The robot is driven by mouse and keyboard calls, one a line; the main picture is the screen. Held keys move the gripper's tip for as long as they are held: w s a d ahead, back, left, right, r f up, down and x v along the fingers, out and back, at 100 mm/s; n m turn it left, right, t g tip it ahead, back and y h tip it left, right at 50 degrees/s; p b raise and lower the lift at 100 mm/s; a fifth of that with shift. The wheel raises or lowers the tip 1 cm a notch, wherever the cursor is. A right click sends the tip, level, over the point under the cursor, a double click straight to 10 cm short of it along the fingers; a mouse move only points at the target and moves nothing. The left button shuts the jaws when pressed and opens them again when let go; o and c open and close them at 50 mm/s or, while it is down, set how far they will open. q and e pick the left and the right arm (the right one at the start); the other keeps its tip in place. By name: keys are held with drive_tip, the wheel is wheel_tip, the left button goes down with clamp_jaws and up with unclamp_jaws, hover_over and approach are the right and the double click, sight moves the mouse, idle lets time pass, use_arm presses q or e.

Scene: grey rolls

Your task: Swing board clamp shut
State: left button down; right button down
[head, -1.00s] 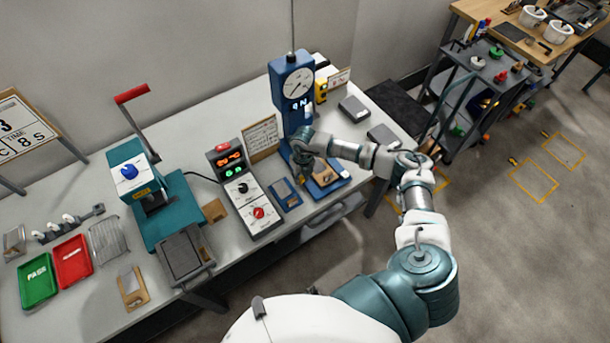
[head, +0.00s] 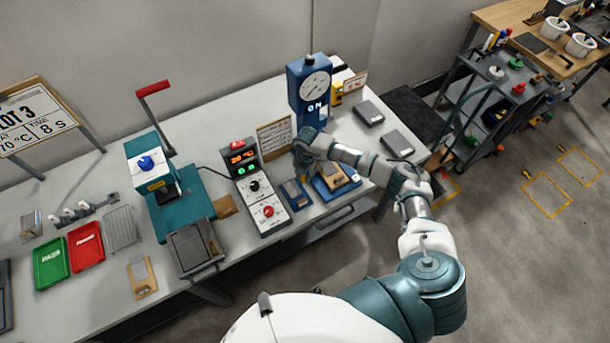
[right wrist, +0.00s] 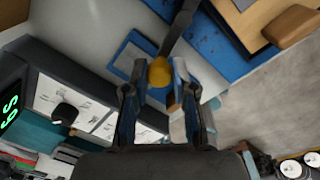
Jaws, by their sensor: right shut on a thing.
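The board clamp belongs to the blue gauge stand (head: 310,88), whose blue base carries a tan board (head: 336,176). In the right wrist view the clamp's dark lever (right wrist: 180,30) runs down from the top to a yellow knob (right wrist: 160,71). My right gripper (right wrist: 159,82) is shut on this knob, one finger on each side. In the head view my right gripper (head: 305,178) is low at the left side of the stand's base and hides most of the lever. The tan board (right wrist: 255,20) also shows at the upper right of the wrist view. My left gripper is not in view.
A small blue tray (head: 295,193) lies just left of my right gripper. Beside it is a control box (head: 262,200) with a red knob. A teal press (head: 160,185) stands further left. Grey blocks (head: 398,143) lie to the right on the table.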

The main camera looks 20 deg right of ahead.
drive_tip(key=shift+w+r, duration=0.1)
drive_tip(key=shift+w, duration=0.05)
idle(0.3)
drive_tip(key=c, duration=0.9)
unclamp_jaws()
drive_tip(key=shift+c, duration=0.2)
drive_tip(key=shift+r, duration=0.1)
wheel_tip(320, 180, up, 12)
drive_tip(key=shift+d+f, duration=0.25)
drive_tip(key=shift+d, duration=0.05)
